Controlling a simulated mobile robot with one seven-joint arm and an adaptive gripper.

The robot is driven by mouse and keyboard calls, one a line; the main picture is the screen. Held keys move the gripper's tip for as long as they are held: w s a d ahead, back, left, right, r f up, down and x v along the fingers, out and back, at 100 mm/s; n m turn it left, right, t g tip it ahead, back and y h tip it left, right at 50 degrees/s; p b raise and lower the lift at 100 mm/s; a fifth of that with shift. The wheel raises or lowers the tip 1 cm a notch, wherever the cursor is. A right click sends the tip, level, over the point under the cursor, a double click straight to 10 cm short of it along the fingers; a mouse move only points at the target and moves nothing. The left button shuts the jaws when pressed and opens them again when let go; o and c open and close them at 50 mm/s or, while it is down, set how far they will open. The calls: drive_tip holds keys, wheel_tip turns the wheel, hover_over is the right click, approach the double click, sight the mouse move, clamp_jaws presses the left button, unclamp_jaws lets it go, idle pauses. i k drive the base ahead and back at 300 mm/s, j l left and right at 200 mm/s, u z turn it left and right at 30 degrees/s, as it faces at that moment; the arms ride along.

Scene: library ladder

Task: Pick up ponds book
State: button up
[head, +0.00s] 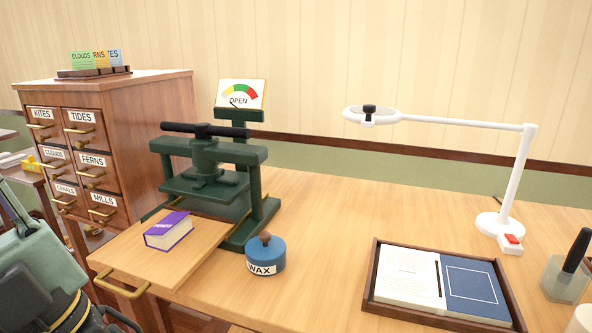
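A thick purple book (168,231) with white pages lies flat on a pull-out wooden board at the left of the desk. Its purple cover carries small lettering that is hard to read and may say PONDS. It lies just in front of the dark green press, and nothing covers it. Parts of my arm show at the lower left edge, to the left of the book and apart from it. My gripper's fingers do not show in this view.
The green press (205,185) stands behind the book, with an OPEN dial sign (240,95) above. A blue WAX tin (265,254) sits right of the board (190,268), which has a brass handle (121,287). A drawer cabinet (140,130) stands left; a tray (420,318) and white lamp (515,180) stand right.

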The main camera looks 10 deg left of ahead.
sight(164, 236)
drive_tip(key=u, duration=1.3)
